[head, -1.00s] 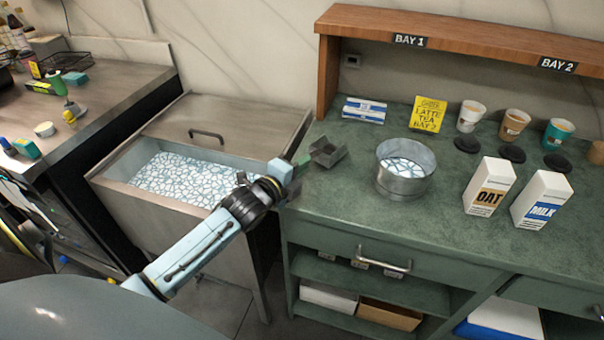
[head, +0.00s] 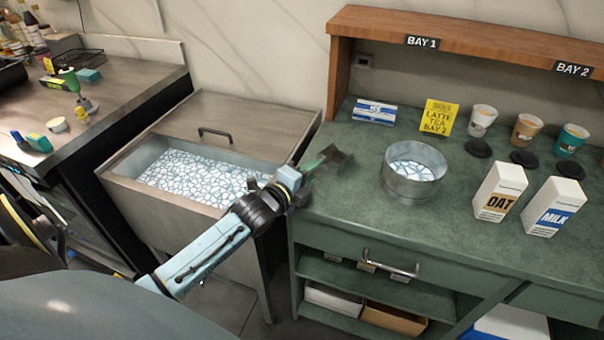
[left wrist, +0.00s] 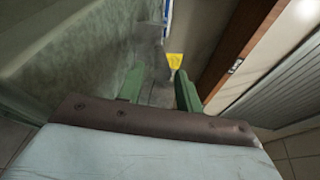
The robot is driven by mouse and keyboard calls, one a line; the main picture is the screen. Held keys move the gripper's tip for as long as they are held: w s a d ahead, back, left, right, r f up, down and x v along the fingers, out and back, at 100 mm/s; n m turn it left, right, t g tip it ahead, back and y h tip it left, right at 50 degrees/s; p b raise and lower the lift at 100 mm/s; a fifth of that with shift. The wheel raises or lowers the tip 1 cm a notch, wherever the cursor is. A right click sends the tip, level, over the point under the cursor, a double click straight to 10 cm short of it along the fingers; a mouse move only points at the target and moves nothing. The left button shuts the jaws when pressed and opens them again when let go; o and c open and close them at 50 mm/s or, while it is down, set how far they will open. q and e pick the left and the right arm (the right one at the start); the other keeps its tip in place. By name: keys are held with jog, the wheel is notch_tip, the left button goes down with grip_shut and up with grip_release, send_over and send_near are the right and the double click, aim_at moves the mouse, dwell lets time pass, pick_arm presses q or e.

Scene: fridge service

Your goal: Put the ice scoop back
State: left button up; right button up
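The ice scoop (head: 335,162) is a dark grey, open-ended scoop at the tip of my left gripper (head: 314,164), over the left end of the green counter. In the left wrist view, the green fingers of the left gripper (left wrist: 159,90) stand on either side of the grey scoop (left wrist: 154,72) and appear shut on it; the exact contact is hard to see. The ice bin (head: 122,178) is open to the left of the counter, filled with ice, with its lid slid back. My left forearm crosses in front of the bin. My right gripper is out of view.
A round metal tub (head: 414,184) with ice stands on the counter (head: 350,208) right of the scoop. Oat (head: 500,192) and milk (head: 553,207) cartons, cups and black lids stand farther right. The wooden shelf's left post (head: 337,75) rises behind the scoop.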

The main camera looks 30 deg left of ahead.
pick_arm(q)
jog(key=shift+s+r, duration=0.1)
jog(key=shift+s, duration=0.25)
jog(key=s+r, duration=0.2)
jog(key=s, duration=0.9)
jog(key=shift+a+p, duration=0.3)
jog(key=shift+a, duration=0.1)
jog(key=shift+f, duration=0.1)
jog(key=s+f+n+g+y, duration=0.1)
jog(key=s+f+n+g, duration=0.35)
jog(key=f, duration=0.95)
jog(key=s+f+n+g+y, duration=0.1)
jog(key=s+f+n+g, duration=0.3)
jog(key=f, duration=1.1)
jog(key=s+d+f+n+g, duration=0.2)
jog(key=s+f, duration=0.4)
jog(key=s, duration=0.3)
jog(key=s+d+f+n+g, duration=0.2)
jog(key=s+f+n, duration=0.2)
jog(key=s, duration=0.5)
jog(key=s+d+f+n+g, duration=0.2)
jog(key=s+f+n, duration=0.1)
jog(key=s+f, duration=0.5)
jog(key=shift+s+d+g+h, duration=0.35)
jog(key=shift+s+h, duration=0.05)
jog(key=shift+s, duration=0.55)
